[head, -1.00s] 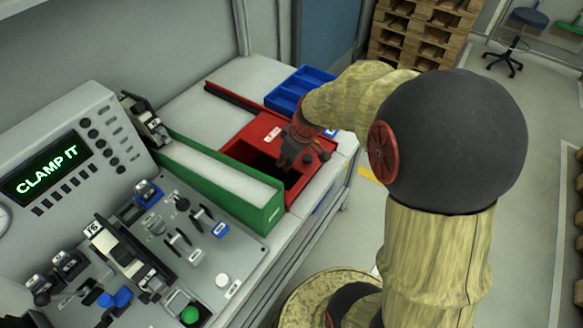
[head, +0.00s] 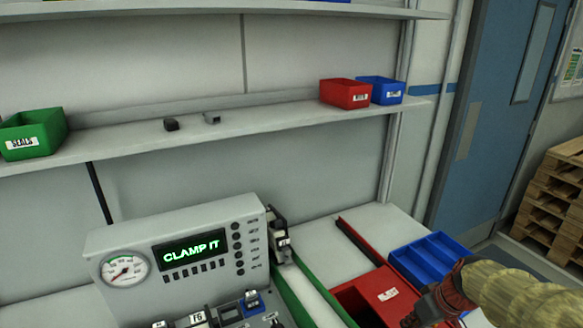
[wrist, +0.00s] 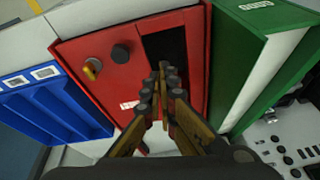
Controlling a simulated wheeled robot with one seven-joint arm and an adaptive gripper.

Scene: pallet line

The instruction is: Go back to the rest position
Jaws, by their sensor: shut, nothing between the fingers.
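My gripper (wrist: 164,72) is shut and empty in the wrist view, its dark fingertips together over the red box (wrist: 85,48), beside the box's dark opening. In the head view my gripper (head: 428,310) is low at the right, by the red box (head: 350,295) on the bench; its fingertips are cut off or hidden there. My arm reaches in from the lower right edge. No marked rest position shows.
A blue tray (head: 437,250) and a green-walled bin (head: 325,297) flank the red box. The panel (head: 180,225) reading "CLAMP IT" stands left. A shelf (head: 270,125) with red, blue and green bins runs above. Pallets (head: 560,190) stand at the right.

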